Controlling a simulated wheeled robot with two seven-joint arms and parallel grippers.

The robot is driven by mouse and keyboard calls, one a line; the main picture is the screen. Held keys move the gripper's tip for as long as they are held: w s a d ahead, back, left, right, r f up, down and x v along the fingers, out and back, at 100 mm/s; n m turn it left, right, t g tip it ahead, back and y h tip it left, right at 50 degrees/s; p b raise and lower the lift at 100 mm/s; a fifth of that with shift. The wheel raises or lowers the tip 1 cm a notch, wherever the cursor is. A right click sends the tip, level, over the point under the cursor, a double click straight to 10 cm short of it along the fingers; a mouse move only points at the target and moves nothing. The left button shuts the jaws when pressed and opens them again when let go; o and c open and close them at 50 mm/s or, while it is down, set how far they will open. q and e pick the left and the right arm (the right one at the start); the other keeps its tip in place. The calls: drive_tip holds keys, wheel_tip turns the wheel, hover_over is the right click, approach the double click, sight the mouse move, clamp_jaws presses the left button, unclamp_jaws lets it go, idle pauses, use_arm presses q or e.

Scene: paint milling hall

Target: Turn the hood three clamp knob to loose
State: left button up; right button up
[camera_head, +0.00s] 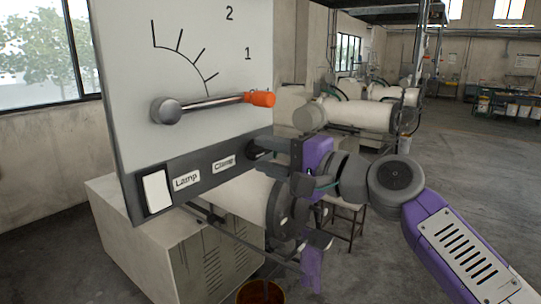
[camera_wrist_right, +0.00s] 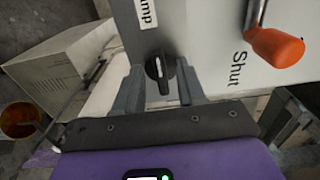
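The clamp knob (camera_wrist_right: 158,71) is black with a white mark, on the panel beside the label ending in "mp" in the right wrist view. Its mark runs nearly straight up and down in that picture. My right gripper (camera_wrist_right: 160,88) is open, with one finger on each side of the knob and a narrow gap to each; I cannot tell whether either touches. In the head view my right gripper (camera_head: 268,150) is at the panel's lower right, right of the "Clamp" label (camera_head: 224,163), and mostly hides the knob. No "loose" marking is readable. My left gripper is not in view.
The panel (camera_head: 130,90) carries a lever with an orange handle (camera_head: 259,98) above the knob, and a white lamp switch (camera_head: 157,191). A beige cabinet (camera_head: 200,255) stands below. An orange-brown bucket (camera_head: 262,293) is on the floor. White mill drums (camera_head: 355,113) stand behind.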

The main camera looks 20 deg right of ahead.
drive_tip(key=shift+s, duration=0.1)
drive_tip(key=v, duration=0.7)
drive_tip(key=shift+d+b, duration=0.15)
drive_tip(key=shift+b, duration=0.3)
drive_tip(key=shift+s, duration=0.15)
